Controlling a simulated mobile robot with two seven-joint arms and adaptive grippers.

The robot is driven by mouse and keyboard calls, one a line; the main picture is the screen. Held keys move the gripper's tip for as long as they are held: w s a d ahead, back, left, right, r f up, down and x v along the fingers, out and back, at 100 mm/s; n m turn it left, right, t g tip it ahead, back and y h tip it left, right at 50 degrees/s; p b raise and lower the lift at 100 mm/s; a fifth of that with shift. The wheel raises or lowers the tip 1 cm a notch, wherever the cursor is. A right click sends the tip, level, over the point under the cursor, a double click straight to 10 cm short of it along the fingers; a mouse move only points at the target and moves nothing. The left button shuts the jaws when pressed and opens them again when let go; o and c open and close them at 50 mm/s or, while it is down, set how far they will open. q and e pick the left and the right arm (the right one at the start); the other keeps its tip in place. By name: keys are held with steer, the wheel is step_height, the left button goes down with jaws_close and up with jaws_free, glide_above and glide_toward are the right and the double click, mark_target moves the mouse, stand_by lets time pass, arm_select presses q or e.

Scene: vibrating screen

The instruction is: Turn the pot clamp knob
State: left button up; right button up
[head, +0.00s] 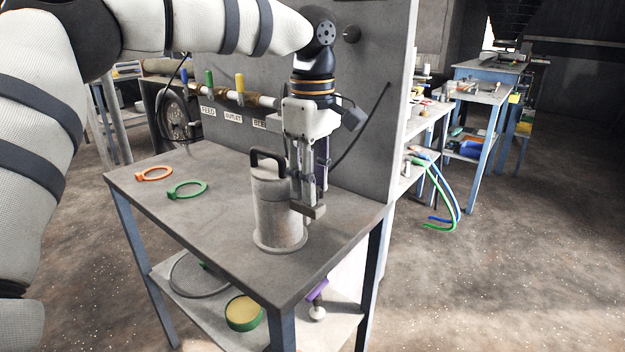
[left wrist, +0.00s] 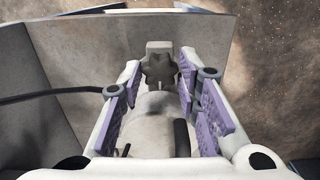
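The pot (head: 275,212), a grey metal cylinder with a black handle (head: 268,157), stands upright on the table. Its clamp knob (left wrist: 160,72) is dark and lobed and shows in the left wrist view between my fingers; in the head view my gripper largely hides it. My left gripper (head: 311,195) points down at the pot's right side. Its purple-padded fingers are apart, one on each side of the knob. Whether either finger touches the knob I cannot tell. My right gripper is in neither view.
A grey panel (head: 360,110) rises behind the pot. The lower shelf holds a round sieve, a green-rimmed yellow disc (head: 244,313) and a purple-handled part (head: 317,292).

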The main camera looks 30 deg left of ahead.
arm_select(q)
steer(key=shift+r, duration=0.1)
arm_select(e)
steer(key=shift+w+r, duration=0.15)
arm_select(q)
steer(key=shift+s+n+p, duration=0.1)
steer(key=shift+n+p, duration=0.25)
steer(key=shift+n, duration=1.15)
steer(key=n, duration=0.2)
steer(key=shift+n, duration=0.4)
steer(key=n, duration=0.3)
steer(key=shift+n, duration=0.4)
steer(key=n, duration=1)
steer(key=shift+n, duration=2.1)
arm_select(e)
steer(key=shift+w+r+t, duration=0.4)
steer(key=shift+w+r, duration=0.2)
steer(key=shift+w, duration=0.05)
